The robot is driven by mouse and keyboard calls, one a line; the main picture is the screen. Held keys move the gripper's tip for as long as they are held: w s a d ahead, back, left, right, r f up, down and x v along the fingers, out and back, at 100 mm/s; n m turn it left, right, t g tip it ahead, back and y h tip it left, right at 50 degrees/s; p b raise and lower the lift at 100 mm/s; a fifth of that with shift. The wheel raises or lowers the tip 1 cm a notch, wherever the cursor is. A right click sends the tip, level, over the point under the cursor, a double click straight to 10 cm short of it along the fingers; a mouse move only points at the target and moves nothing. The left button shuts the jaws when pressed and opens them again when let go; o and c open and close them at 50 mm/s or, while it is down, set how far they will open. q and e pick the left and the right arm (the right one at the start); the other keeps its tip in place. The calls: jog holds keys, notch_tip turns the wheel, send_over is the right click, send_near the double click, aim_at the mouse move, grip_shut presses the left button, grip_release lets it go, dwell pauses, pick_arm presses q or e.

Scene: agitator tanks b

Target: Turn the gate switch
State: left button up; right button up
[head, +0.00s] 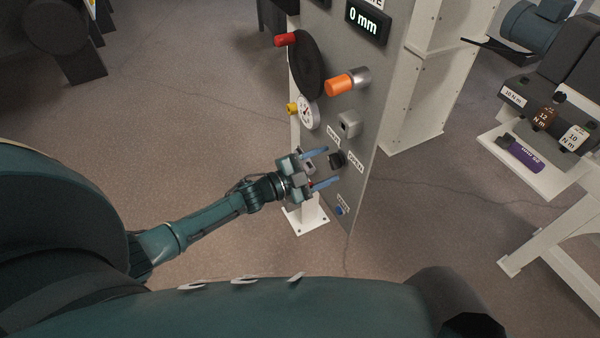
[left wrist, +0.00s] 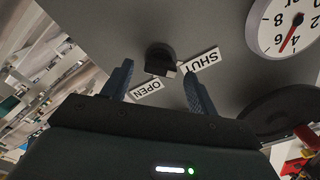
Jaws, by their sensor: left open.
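The gate switch (head: 337,160) is a small black knob low on the grey upright panel (head: 372,165), between two white labels. In the left wrist view the black knob (left wrist: 160,58) sits just beyond my fingertips, with the OPEN label (left wrist: 146,89) and the SHUT label (left wrist: 201,62) beside it. My left gripper (head: 328,167) is open, its two blue fingers pointing at the panel. In the left wrist view the fingers (left wrist: 158,75) lie on either side of the knob's line, with the knob apart from both. My right gripper is not in view.
Above the switch are a grey box-like fitting (head: 350,125), an orange knob (head: 347,82), a dial gauge (head: 307,112), a black disc (head: 305,65) and a display reading 0 mm (head: 364,22). A blue button (head: 340,211) sits below. A white-legged stand (head: 550,225) is at right.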

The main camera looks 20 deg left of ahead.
pick_arm(q)
jog(key=v, duration=1.1)
jog(key=shift+s+a, duration=0.25)
jog(key=shift+s, duration=0.05)
